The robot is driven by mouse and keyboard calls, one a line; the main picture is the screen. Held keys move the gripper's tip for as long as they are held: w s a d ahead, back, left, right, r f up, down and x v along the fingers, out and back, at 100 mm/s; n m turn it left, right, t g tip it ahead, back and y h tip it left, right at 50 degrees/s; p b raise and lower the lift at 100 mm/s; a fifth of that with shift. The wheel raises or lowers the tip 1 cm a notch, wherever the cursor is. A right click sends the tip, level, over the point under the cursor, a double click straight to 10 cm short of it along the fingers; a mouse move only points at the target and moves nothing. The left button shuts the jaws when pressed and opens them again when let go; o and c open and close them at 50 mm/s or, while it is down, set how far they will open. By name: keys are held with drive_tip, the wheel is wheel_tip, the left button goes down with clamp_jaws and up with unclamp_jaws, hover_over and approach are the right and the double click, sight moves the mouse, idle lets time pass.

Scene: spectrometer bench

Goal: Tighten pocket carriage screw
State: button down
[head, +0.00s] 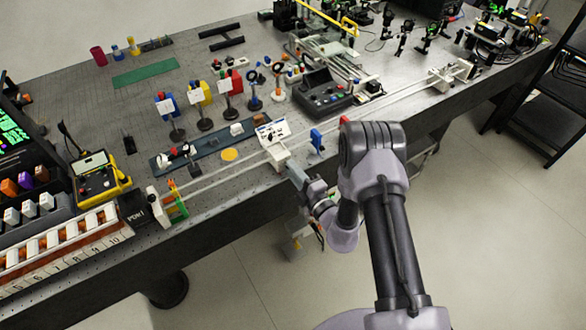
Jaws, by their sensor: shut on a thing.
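A white carriage (271,131) with small dark markings on its face sits on the long pale rail (215,178) along the bench's front edge. My gripper (287,164) reaches up from the right to the front side of this carriage. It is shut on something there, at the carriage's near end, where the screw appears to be. The screw itself is hidden by the jaws and too small to make out. I cannot tell how far it is turned.
A blue holder (317,141) stands on the rail just right of my gripper, and a red part (343,121) is farther right. A green and orange piece (177,202) stands near the rail's left end. A yellow disc (229,155) lies behind the rail. Open floor lies in front.

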drive_tip(key=shift+f+m, duration=0.1)
drive_tip(key=shift+m, duration=0.6)
drive_tip(key=c, duration=1.4)
unclamp_jaws()
drive_tip(key=p+v, duration=0.1)
drive_tip(key=v, duration=1.6)
drive_tip(key=shift+s+d+p, duration=0.2)
drive_tip(key=shift+p, duration=0.15)
